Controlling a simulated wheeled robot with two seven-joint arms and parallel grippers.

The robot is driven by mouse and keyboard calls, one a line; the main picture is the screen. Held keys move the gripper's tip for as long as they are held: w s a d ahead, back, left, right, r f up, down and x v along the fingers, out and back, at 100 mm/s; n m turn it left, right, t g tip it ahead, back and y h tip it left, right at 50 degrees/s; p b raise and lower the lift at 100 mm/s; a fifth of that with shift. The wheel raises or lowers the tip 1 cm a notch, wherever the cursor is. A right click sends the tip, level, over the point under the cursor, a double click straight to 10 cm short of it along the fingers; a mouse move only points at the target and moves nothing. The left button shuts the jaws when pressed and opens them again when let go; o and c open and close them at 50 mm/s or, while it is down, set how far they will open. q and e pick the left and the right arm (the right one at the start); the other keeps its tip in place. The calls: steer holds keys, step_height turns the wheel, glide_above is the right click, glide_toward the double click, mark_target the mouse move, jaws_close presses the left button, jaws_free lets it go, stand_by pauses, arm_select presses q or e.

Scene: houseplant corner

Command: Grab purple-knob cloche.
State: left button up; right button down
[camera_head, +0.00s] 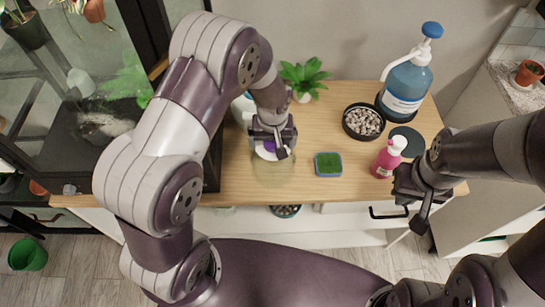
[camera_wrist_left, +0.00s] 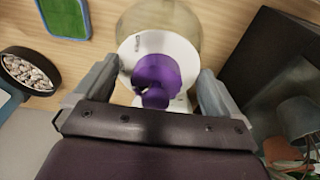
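The purple-knob cloche (camera_head: 273,173) is a clear, faint dome on the wooden table, below my left gripper. Its purple knob (camera_wrist_left: 160,75) sits over a white round piece in the left wrist view, between my left fingers. My left gripper (camera_head: 272,148) is open, its fingers on either side of the knob with gaps visible. In the head view the gripper mostly hides the knob. My right gripper (camera_head: 413,203) is at the table's right front, beside the pink spray bottle (camera_head: 388,157); its finger opening is unclear.
A green sponge-like block (camera_head: 328,164), a black bowl of pebbles (camera_head: 363,121), a blue pump bottle (camera_head: 406,84) and a potted plant (camera_head: 304,78) stand on the table. A dark glass cabinet (camera_head: 75,95) is at the left. Bare tabletop (camera_head: 325,120) lies between the cloche and the bowl.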

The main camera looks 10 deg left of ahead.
arm_select(q)
steer(key=c, duration=0.5)
steer(key=shift+w+f, duration=0.15)
steer(key=shift+w, duration=0.1)
steer(key=c, duration=0.5)
steer(key=shift+w, duration=0.1)
steer(key=c, duration=0.5)
jaws_close()
steer(key=shift+a, duration=0.15)
arm_select(e)
steer(key=shift+w+a+f, duration=0.1)
steer(key=shift+w, duration=0.3)
